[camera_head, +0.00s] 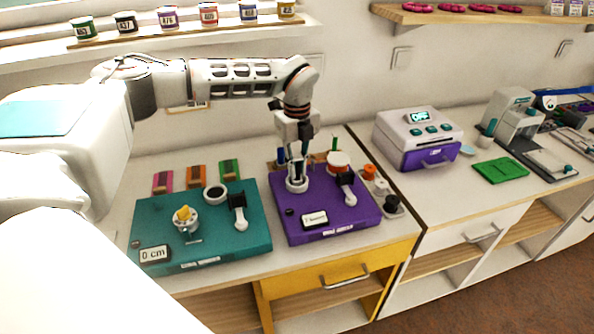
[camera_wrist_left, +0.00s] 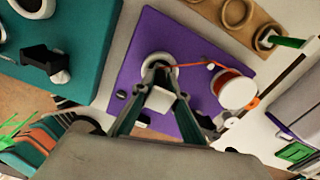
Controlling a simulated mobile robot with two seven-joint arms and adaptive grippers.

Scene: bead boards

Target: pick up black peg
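My left gripper (camera_head: 296,178) points down over the white ring holder (camera_head: 297,186) on the purple board (camera_head: 330,215). In the left wrist view, the fingertips (camera_wrist_left: 163,74) come close together at the ring (camera_wrist_left: 158,58). Whether they touch or hold anything there is unclear. I cannot make out a black peg inside the ring. A small dark grey or black piece (camera_head: 392,204) stands in the row at the board's right and may be the black peg. My right gripper is out of view.
A white round spool (camera_head: 338,160) and a black-headed clamp (camera_head: 346,180) stand close right of the gripper. The teal board (camera_head: 165,210) lies to the left with its own clamp (camera_head: 237,203). An orange piece (camera_head: 369,171) stands right of the purple board.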

